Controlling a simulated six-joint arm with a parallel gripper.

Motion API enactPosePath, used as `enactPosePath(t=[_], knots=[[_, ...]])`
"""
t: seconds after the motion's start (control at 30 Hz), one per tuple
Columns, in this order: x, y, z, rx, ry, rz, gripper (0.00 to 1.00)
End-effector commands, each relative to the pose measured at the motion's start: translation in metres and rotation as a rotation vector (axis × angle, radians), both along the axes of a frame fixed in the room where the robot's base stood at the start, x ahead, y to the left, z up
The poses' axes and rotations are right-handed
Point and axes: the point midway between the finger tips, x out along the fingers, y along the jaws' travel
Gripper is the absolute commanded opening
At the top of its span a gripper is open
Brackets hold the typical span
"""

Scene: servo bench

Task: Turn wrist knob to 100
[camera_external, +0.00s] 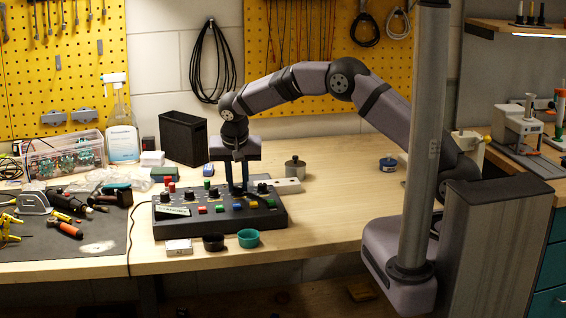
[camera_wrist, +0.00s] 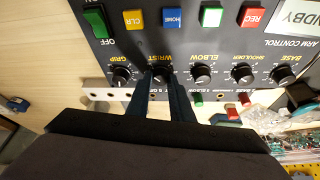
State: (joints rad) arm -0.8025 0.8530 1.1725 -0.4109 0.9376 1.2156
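The black control panel (camera_external: 278,219) lies on the bench, and its face shows upside down in the wrist view (camera_wrist: 143,46). The black wrist knob (camera_wrist: 162,74), labelled WRIST, is fourth in a row of knobs, between elbow and grip. My gripper (camera_wrist: 161,78) points down at the panel with its two dark fingers apart, one on each side of this knob. I cannot tell whether they touch it. Its scale is partly covered by the fingers, and its setting is unreadable. In the external view my gripper (camera_external: 237,191) hides the knob.
The elbow knob (camera_wrist: 203,75) and grip knob (camera_wrist: 122,76) stand close on either side. A pale block with holes (camera_external: 288,185) sits behind the panel. The bench to the right is mostly clear.

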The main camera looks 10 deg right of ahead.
Motion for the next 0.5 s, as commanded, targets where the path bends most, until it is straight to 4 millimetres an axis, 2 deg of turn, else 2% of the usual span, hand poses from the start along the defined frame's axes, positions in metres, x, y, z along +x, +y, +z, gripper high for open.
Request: enactPosePath(t=[0.03, 0.07, 0.5], knots=[[0.0, 0.0, 0.0002, 0.0, 0.0, 0.0, 0.06], [0.0, 0.0, 0.0003, 0.0, 0.0, 0.0, 0.0], [-0.0002, -0.0007, 0.0, 0.001, 0.0, 0.059, 0.0]])
